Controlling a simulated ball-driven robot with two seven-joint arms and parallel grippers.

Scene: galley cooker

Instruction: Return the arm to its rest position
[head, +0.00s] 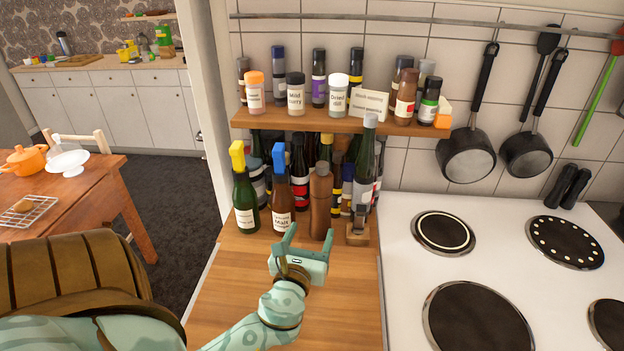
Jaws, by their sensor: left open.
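My left gripper (299,237) is open, its two teal fingers pointing away from me over the wooden counter (235,280). Nothing shows between the fingers. A brown wooden pepper mill (320,203) stands just beyond the right finger. A brown bottle with a blue top (282,190) stands just beyond the left finger. From this angle I cannot tell whether the fingers touch either one. My left arm (262,322) reaches in from the lower left. My right gripper is not in view.
A green bottle with a yellow top (243,195) stands left of the others. Several bottles crowd below the spice shelf (345,123). The white cooker (400,285) is on the right, with pans (467,155) hanging above. A wooden table (75,205) stands at left. The front counter is clear.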

